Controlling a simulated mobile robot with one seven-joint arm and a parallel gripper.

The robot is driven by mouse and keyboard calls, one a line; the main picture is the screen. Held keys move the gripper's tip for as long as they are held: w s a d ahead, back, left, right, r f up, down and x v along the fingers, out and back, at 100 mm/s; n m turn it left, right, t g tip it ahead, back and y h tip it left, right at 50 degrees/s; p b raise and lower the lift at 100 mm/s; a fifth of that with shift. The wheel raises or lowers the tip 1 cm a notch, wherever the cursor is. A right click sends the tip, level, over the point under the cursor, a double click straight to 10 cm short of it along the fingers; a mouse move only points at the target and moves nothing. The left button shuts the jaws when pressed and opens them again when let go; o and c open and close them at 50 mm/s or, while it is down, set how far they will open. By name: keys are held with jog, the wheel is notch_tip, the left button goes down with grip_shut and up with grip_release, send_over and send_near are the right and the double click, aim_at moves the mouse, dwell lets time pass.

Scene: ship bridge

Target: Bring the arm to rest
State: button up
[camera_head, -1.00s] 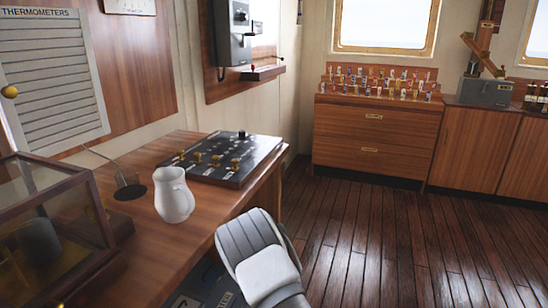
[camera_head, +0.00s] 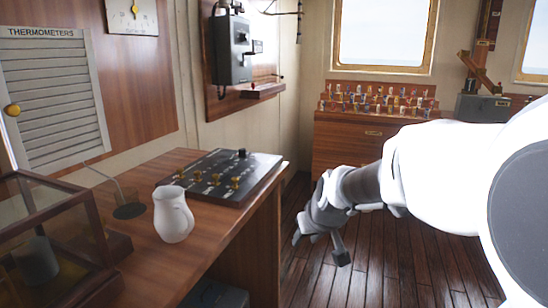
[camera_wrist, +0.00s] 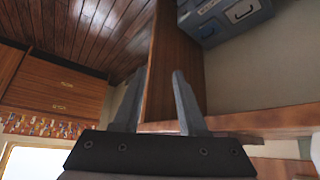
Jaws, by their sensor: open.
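My arm reaches in from the right edge of the head view, white and thick near the camera, grey toward the hand. My gripper (camera_head: 320,251) hangs at its end over the dark plank floor, right of the desk's (camera_head: 232,240) edge. Its two fingers are apart with nothing between them. In the wrist view the open fingers (camera_wrist: 159,74) also show empty, with the desk's wooden side panel behind them. I cannot tell the exact gap between the gripper and the desk.
A white jug (camera_head: 173,216) and a black control panel (camera_head: 228,177) stand on the desk. A glass-sided case (camera_head: 62,238) is at the left. A grey-blue drawer box (camera_wrist: 226,17) sits beside the desk panel. The drawer cabinet (camera_head: 342,139) stands behind. Floor between is clear.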

jog(key=s+d+r+m+g+h, duration=0.1)
jog(key=s+d+r+m, duration=0.15)
jog(key=s, duration=1.05)
jog(key=s+d+r+m+h, duration=0.15)
jog(key=s+d, duration=0.25)
jog(key=s, duration=1)
notch_tip(320, 180, up, 28)
jog(key=n+p, duration=0.1)
jog(key=p, duration=2.7)
jog(key=shift+w+r+y, duration=0.15)
jog(key=shift+w+y, duration=0.2)
jog(key=shift+y, duration=0.1)
